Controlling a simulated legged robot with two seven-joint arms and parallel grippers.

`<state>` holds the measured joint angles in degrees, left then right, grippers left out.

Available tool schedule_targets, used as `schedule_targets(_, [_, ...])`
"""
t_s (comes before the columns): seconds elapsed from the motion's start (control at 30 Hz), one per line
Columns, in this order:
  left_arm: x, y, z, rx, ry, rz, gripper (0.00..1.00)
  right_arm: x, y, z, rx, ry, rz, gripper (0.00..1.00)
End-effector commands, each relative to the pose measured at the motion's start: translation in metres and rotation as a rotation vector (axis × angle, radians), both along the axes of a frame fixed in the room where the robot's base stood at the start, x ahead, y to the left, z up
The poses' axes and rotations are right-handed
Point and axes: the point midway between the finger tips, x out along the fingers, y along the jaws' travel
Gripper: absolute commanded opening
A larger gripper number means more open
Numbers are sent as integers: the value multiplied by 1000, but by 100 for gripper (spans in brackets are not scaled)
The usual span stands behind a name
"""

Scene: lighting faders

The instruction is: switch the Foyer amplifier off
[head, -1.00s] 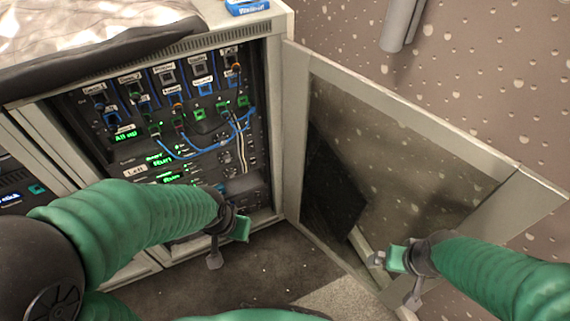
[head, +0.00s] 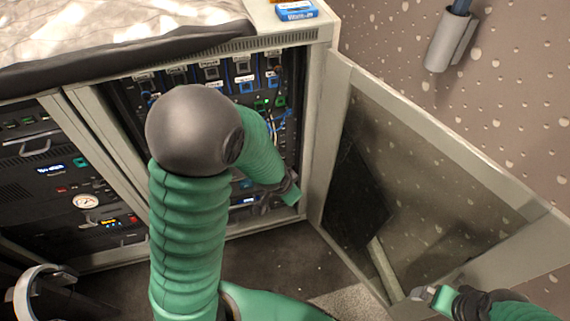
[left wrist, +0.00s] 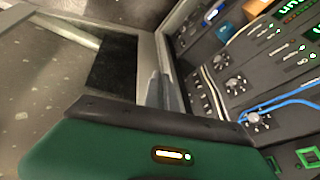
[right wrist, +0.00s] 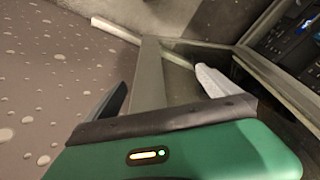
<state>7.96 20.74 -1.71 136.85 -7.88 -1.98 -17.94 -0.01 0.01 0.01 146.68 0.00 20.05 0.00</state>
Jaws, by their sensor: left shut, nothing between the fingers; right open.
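The open equipment rack (head: 316,100) stands in the middle of the head view, its panel partly covered by my left arm. No label reading Foyer is legible, so I cannot tell which unit is that amplifier. My left gripper (head: 268,205) is shut and empty at the rack's lower right. In the left wrist view its fingers (left wrist: 162,92) are together beside the rack front, where dark units with knobs (left wrist: 235,86), small switches and green displays (left wrist: 295,10) show. My right gripper (head: 422,294) is open near the door's lower part; its spread fingers also show in the right wrist view (right wrist: 158,95).
The glazed rack door (head: 440,140) stands open to the right. Blue cables (left wrist: 285,103) cross the panel. A second rack bay (head: 60,185) with a round gauge (head: 85,201) is at left. A small blue box (head: 297,11) lies on top. Dark floor lies in front.

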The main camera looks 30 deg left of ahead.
Motion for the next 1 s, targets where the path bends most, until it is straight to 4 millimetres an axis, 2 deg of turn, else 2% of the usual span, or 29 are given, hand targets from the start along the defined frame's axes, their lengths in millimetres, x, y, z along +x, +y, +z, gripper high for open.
schedule_targets(0.03, [9, 11, -3, 23, -14, -32, 0, 0, 0, 9, 0, 0, 0, 100])
schedule_targets(0.2, [43, 49, -25, 126, -95, -181, 0, 0, 0, 25, 0, 0, 0, 100])
schedule_targets(0.3, [54, 62, -36, 170, -131, -245, 0, 0, 0, 29, 0, 0, 0, 100])
schedule_targets(0.77, [60, 68, -46, 194, -152, -280, 0, 0, 0, 26, 0, 0, 0, 100])
schedule_targets(0.87, [66, 69, -56, 193, -151, -280, 0, 0, 0, 21, 0, 0, 0, 100])
schedule_targets(1.0, [80, 72, -80, 193, -151, -277, 0, 0, 0, 8, 0, 0, 0, 100])
